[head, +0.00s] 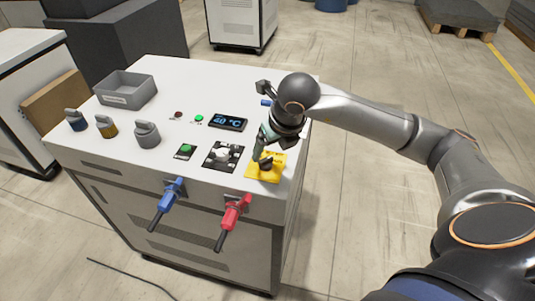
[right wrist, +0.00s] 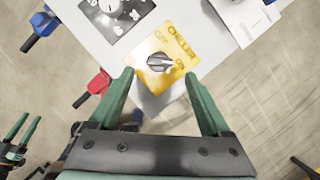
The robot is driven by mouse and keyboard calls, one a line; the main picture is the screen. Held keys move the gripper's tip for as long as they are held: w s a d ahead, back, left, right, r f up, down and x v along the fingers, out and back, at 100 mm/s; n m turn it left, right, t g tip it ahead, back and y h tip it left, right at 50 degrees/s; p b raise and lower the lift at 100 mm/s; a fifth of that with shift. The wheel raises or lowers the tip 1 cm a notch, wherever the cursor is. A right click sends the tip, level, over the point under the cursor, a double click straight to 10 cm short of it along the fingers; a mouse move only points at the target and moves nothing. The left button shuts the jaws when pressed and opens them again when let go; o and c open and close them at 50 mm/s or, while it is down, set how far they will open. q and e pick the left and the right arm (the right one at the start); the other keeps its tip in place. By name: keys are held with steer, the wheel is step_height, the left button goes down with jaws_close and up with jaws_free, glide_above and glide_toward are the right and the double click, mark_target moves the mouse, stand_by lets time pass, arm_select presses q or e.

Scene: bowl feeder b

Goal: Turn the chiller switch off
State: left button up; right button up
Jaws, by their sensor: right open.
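The chiller switch is a black rotary knob (right wrist: 159,62) on a yellow plate (head: 277,172) at the front right corner of the white cabinet top. In the right wrist view the plate is lettered with OFF at the left and what looks like ON at the right. The knob's pale mark seems to point right, toward ON. My right gripper (right wrist: 160,78) is open, its green fingers spread either side of the knob and apart from it. In the head view it hangs above the plate. My left gripper (right wrist: 23,130) shows small at the lower left of the wrist view.
A black dial panel (head: 222,156) and green button (head: 186,149) sit left of the switch. A blue handle (head: 167,205) and red handle (head: 234,220) jut from the front.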

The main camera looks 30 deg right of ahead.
mark_target(266, 159)
steer(key=shift+x, duration=2.3)
steer(key=shift+a, duration=0.1)
jaws_close()
